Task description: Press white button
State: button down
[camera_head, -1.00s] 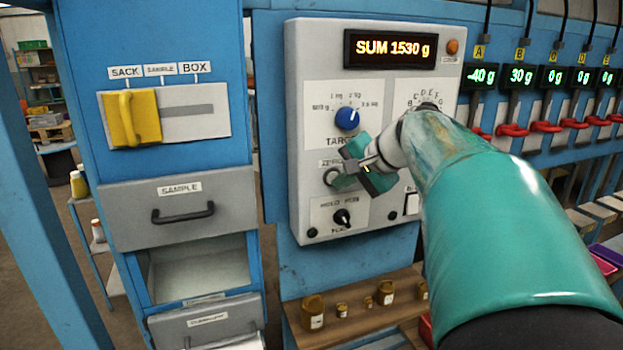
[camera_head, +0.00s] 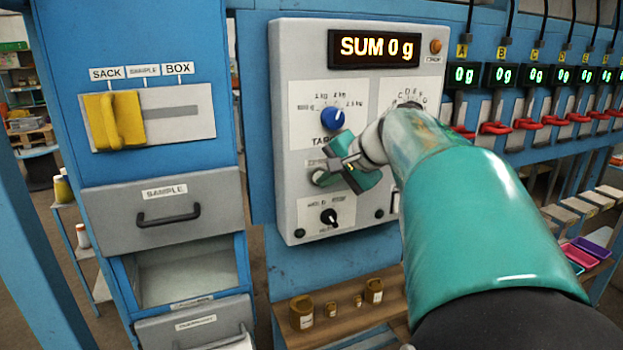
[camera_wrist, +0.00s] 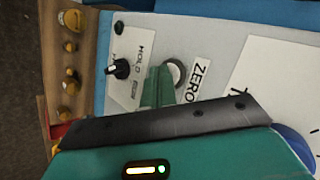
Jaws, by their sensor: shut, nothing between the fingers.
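The white round button (camera_wrist: 177,72) with a dark ring sits beside the ZERO label in the wrist view. My gripper (camera_head: 323,178) is shut and empty, with its fingertips at the button on the grey control panel (camera_head: 292,120). The display (camera_head: 376,48) reads SUM 0 g.
A blue knob (camera_head: 332,118) is above my gripper and a black HOLD knob (camera_head: 329,216) below. Red levers (camera_head: 495,128) and small displays stand right. A yellow slider (camera_head: 115,120) is left.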

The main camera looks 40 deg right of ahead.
dwell(0.5)
jog(key=shift+s+a, duration=0.2)
jog(key=shift+s, duration=0.5)
jog(key=shift+s+a, duration=0.25)
jog(key=shift+s, duration=0.55)
jog(key=shift+s+a, duration=0.25)
jog(key=shift+s, duration=0.55)
jog(key=shift+s+a, duration=0.25)
jog(key=shift+s, duration=0.55)
